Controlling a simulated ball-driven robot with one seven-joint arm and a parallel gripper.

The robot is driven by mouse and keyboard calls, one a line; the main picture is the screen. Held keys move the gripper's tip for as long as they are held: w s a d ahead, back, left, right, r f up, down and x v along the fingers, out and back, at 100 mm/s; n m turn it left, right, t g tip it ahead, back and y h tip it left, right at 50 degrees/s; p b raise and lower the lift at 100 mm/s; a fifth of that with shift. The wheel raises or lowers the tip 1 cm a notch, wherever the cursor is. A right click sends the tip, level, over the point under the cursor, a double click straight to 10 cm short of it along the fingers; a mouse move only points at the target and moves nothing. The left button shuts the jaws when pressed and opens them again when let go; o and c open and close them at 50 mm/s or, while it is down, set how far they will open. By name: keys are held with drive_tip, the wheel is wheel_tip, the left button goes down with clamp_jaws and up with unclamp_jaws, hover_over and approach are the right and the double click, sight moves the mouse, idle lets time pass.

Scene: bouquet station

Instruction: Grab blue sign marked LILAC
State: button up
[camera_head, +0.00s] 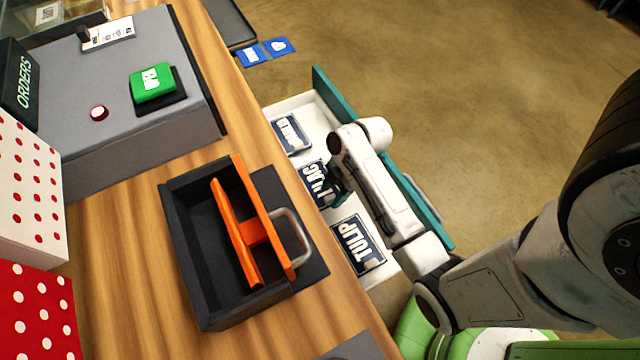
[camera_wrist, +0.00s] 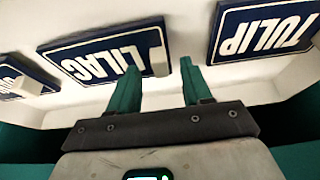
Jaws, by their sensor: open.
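The blue LILAC sign (camera_head: 318,180) lies in an open white drawer (camera_head: 300,105) with a teal front, between two other blue signs. My arm partly covers it in the head view. In the wrist view the LILAC sign (camera_wrist: 110,55) shows with white letters and a small pale block (camera_wrist: 158,61) at its right end. My gripper (camera_wrist: 160,78) is open and empty, its two teal fingers apart. The left fingertip overlaps the sign's lower edge in the picture; contact cannot be told. My gripper also shows over the drawer in the head view (camera_head: 338,190).
The TULIP sign (camera_head: 358,246) lies at the near end of the drawer, and another blue sign (camera_head: 291,134) at the far end. The teal drawer front (camera_head: 335,97) rises beside my arm. A black tray (camera_head: 200,290) with an orange piece (camera_head: 240,230) stands on the wooden counter.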

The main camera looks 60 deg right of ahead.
drive_tip(key=shift+w+a+f, duration=0.1)
drive_tip(key=shift+a+f, duration=0.05)
drive_tip(key=shift+f, duration=0.35)
clamp_jaws()
